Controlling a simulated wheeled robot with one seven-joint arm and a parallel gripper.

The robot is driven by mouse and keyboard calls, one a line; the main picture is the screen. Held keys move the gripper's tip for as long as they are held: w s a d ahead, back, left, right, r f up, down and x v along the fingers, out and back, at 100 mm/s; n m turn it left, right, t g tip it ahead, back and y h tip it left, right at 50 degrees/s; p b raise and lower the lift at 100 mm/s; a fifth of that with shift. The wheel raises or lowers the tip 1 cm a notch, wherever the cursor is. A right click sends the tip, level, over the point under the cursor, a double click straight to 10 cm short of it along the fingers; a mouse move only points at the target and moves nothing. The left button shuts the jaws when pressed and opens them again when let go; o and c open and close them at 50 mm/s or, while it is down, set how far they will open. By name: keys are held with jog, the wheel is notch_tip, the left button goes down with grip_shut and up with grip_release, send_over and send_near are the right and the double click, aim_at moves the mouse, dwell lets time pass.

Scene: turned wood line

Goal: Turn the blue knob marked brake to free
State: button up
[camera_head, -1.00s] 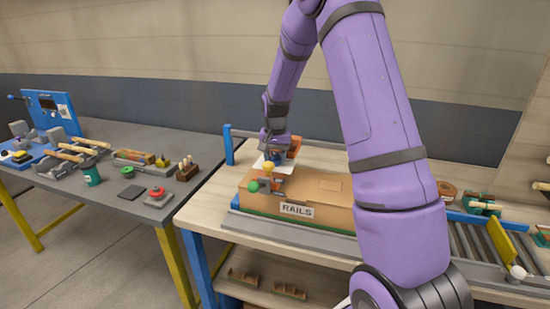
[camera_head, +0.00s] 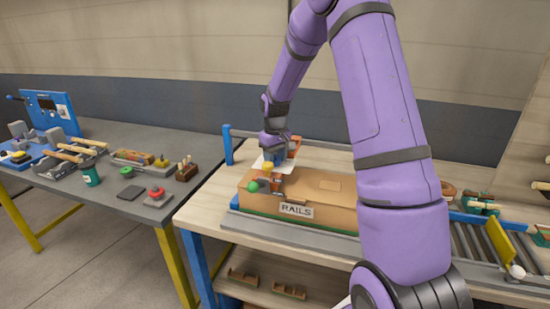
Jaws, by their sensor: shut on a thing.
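On the cardboard box marked RAILS (camera_head: 330,190) sits a small device with grey and orange parts and a pale plate (camera_head: 258,165). The blue knob (camera_head: 274,155) shows only as a small blue patch under my gripper (camera_head: 275,151). My gripper reaches down from above and is shut on the blue knob, hiding most of it. The brake and free markings are too small to read, so the knob's setting cannot be told.
A roller conveyor (camera_head: 472,240) with a yellow plate (camera_head: 499,240) is at the right. A grey table (camera_head: 125,205) with tools stands at the left.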

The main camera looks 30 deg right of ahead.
aim_at(275, 155)
jog(key=shift+n, duration=0.4)
jog(key=o, duration=0.9)
notch_tip(275, 155, up, 11)
jog(key=shift+f, duration=0.1)
dwell(0.4)
